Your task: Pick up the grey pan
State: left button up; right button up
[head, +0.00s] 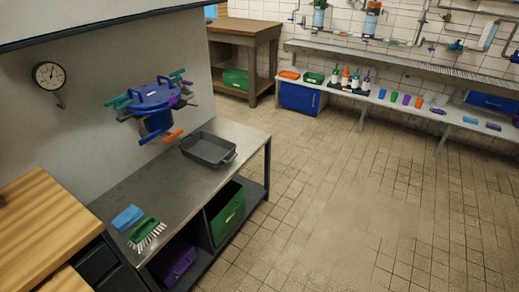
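The grey pan (208,150) is a dark rectangular pan with raised sides and a handle at its near right end. It sits upright on the far right part of a metal table (165,192) against the left wall. The pan looks empty. Neither of my grippers shows in the head view.
A blue valve assembly (155,97) with coloured handles juts from the wall just left of the pan. A blue sponge (127,218) and green brush (146,231) lie at the table's near end. A green crate (226,211) stands below. The tiled floor (350,200) to the right is clear.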

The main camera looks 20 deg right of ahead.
aim_at(213, 151)
jog(key=z, duration=0.3)
jog(key=u, duration=0.6)
jog(key=i+l+u, duration=0.2)
jog(key=l+u, duration=0.15)
jog(key=i+l+u, duration=0.15)
jog(key=l+u, duration=0.15)
jog(key=i+l+u, duration=0.1)
jog(key=l+u, duration=0.25)
jog(key=l, duration=0.15)
